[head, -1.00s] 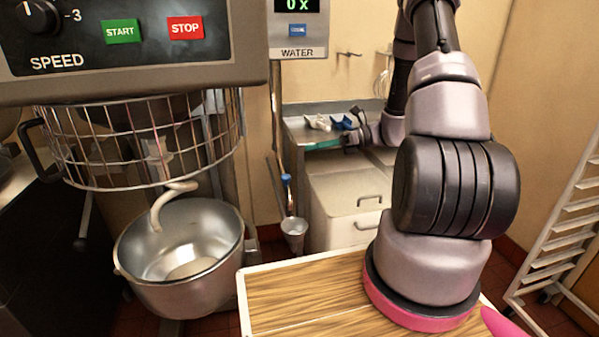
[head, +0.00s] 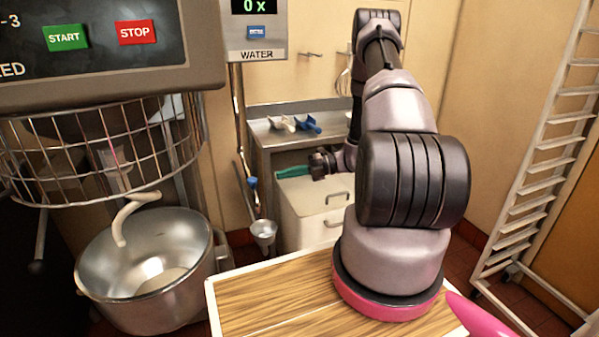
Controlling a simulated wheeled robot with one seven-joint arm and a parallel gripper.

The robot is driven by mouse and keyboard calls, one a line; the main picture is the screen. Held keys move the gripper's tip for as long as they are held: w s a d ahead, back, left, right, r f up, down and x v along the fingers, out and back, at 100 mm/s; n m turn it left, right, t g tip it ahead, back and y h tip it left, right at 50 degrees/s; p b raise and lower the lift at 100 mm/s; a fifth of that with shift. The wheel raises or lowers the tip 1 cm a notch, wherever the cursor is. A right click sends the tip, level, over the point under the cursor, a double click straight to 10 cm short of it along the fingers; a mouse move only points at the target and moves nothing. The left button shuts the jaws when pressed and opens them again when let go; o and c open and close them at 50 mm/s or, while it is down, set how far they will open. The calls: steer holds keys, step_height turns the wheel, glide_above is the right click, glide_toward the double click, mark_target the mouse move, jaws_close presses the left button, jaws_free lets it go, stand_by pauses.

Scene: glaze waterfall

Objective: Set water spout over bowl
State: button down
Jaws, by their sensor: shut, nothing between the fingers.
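The large steel mixing bowl (head: 100,262) stands at the lower left under the mixer's wire guard, with a pale hook above it. The water unit (head: 256,40) is on the wall at top centre, with a pipe (head: 238,110) running down from it. Low on that pipe are a blue fitting (head: 252,182) and a small metal cup (head: 263,234) hanging to the right of the bowl, not over it. My gripper (head: 313,164) is shut and empty, small in the picture, to the right of the pipe and in front of the steel counter. Its fingertips are hard to make out.
A steel counter (head: 262,136) holds a white thing (head: 281,124) and a blue thing (head: 308,124). A green thing (head: 293,171) lies below, beside my gripper. The mixer's wire guard (head: 60,160) overhangs the bowl. A white rack (head: 545,150) stands at right.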

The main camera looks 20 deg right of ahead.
steer(key=r+x, duration=0.1)
steer(key=x, duration=0.5)
steer(key=shift+f, duration=0.5)
steer(key=shift+a, duration=0.15)
